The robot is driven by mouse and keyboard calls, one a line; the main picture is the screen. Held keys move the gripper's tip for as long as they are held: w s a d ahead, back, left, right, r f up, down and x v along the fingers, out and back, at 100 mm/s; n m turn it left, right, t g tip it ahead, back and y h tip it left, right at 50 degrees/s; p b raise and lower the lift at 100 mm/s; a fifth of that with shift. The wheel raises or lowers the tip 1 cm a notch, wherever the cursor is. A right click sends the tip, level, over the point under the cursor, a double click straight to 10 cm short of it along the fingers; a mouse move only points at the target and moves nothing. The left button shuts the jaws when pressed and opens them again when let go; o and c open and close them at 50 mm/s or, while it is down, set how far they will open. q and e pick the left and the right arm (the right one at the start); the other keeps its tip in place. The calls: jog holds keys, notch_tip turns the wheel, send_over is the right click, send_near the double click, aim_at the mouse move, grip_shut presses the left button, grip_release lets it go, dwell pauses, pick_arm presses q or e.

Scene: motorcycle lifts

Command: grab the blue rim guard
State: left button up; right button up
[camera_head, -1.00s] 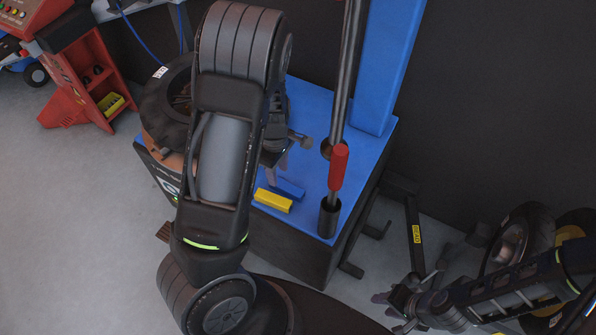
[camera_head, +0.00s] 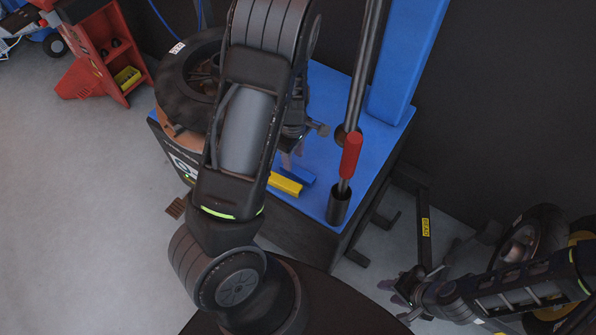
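The blue rim guard (camera_head: 297,173) is a small bar lying on the blue top of the machine (camera_head: 322,186), touching or very close beside a yellow bar (camera_head: 285,184). My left gripper (camera_head: 291,158) is just above and behind the blue rim guard, fingers pointing down. Its fingers look apart with nothing visible between them. My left forearm hides most of this gripper and part of the machine top. My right gripper (camera_head: 397,296) is low at the right, away from the machine, with its fingers spread and empty.
A black tyre (camera_head: 188,85) lies on the machine's left side. An upright pole with a red handle (camera_head: 350,155) stands right of the bars, near a blue column (camera_head: 405,65). A wheel (camera_head: 525,240) stands by my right arm. A red cart (camera_head: 105,60) is at upper left.

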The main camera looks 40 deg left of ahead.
aim_at(298, 173)
pick_arm(q)
jog(key=shift+f, duration=0.15)
notch_tip(298, 173, down, 5)
jog(key=shift+s, duration=0.1)
jog(key=shift+c, duration=0.4)
grip_shut()
dwell(0.4)
